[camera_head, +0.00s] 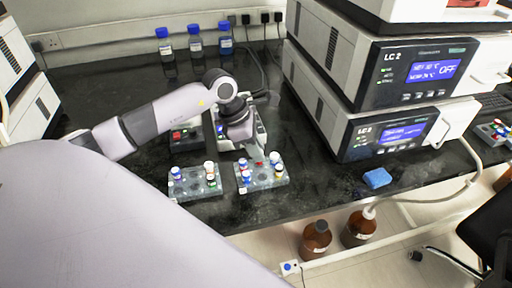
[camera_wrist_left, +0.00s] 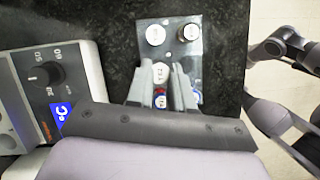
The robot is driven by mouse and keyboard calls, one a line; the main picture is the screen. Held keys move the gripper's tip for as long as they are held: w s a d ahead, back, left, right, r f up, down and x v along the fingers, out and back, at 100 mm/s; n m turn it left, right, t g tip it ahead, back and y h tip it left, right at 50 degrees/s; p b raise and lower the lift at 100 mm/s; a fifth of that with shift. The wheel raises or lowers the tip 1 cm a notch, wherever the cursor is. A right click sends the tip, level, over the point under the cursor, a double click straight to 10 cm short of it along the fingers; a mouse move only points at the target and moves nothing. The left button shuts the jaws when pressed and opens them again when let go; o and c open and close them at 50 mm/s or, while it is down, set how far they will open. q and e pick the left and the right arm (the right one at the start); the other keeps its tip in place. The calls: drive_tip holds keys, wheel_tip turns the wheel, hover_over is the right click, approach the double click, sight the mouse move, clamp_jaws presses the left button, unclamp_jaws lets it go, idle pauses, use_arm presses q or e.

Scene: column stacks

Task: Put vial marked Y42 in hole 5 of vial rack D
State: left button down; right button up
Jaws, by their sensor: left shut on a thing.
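My left gripper (camera_head: 257,158) reaches down over the right-hand of two clear grey vial racks (camera_head: 265,182) near the bench's front edge. In the left wrist view, its fingers (camera_wrist_left: 160,82) flank a white-capped vial (camera_wrist_left: 162,72), and it is shut on a vial. The marking on that vial is not legible, nor is any rack letter. I cannot tell whether the held vial is in a hole or above it. Other capped vials stand in this rack, including a white-capped one (camera_wrist_left: 155,35) and a dark-rimmed one (camera_wrist_left: 188,32).
Another rack with vials (camera_head: 193,185) stands to the left. A device with a knob (camera_wrist_left: 45,77) is close beside the gripper. The LC stack (camera_head: 365,80) and a blue sponge (camera_head: 377,178) are to the right. Blue-capped bottles (camera_head: 195,42) stand at the back.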

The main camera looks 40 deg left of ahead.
use_arm(q)
drive_tip(key=shift+f+b, duration=0.6)
drive_tip(key=shift+b, duration=0.05)
idle(0.5)
drive_tip(key=shift+f+b, duration=0.35)
drive_tip(key=shift+f, duration=0.05)
drive_tip(key=c, duration=0.6)
unclamp_jaws()
drive_tip(key=shift+r+p, duration=1.85)
drive_tip(key=shift+r, duration=1.2)
